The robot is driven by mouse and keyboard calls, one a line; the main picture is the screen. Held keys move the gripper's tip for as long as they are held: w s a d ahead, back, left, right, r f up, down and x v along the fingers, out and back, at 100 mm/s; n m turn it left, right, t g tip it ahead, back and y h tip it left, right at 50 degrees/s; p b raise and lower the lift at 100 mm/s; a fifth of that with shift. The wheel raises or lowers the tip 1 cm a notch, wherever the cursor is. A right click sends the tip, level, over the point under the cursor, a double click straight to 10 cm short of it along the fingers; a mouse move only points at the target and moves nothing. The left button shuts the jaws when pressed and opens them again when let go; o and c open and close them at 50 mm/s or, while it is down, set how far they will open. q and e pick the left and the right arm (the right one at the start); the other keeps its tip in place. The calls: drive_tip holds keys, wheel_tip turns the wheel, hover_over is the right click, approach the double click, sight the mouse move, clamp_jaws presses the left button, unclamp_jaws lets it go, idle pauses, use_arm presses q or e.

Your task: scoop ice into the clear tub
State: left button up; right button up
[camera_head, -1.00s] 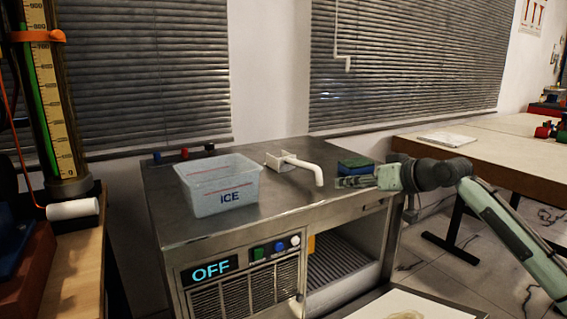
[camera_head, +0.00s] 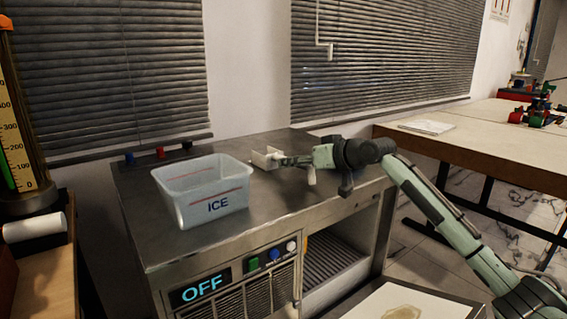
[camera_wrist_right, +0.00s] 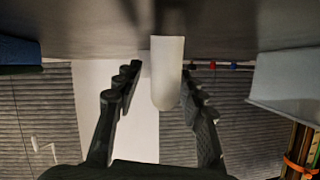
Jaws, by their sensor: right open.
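The clear tub (camera_head: 190,214), marked ICE, stands upright on the steel counter and looks empty in the head view. Its wall also shows at the right of the right wrist view (camera_wrist_right: 285,82). The white scoop (camera_head: 262,158) lies on the counter right of the tub, its bent handle (camera_head: 312,176) partly behind my gripper. My right gripper (camera_head: 284,161) is open at the scoop. In the right wrist view the white handle (camera_wrist_right: 167,75) stands between the two spread fingers (camera_wrist_right: 163,100), with gaps at both sides. My left gripper is not in view. No ice is visible.
The steel machine's display (camera_head: 201,288) reads OFF, beside several coloured buttons. An open slatted compartment (camera_head: 330,258) is below the counter. A blue and green block (camera_wrist_right: 18,55) lies near the gripper. A wooden table (camera_head: 470,147) stands at the right.

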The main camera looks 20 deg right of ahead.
drive_tip(key=shift+w+a+f, duration=0.3)
drive_tip(key=shift+w, duration=0.3)
clamp_jaws()
drive_tip(key=shift+r, duration=0.1)
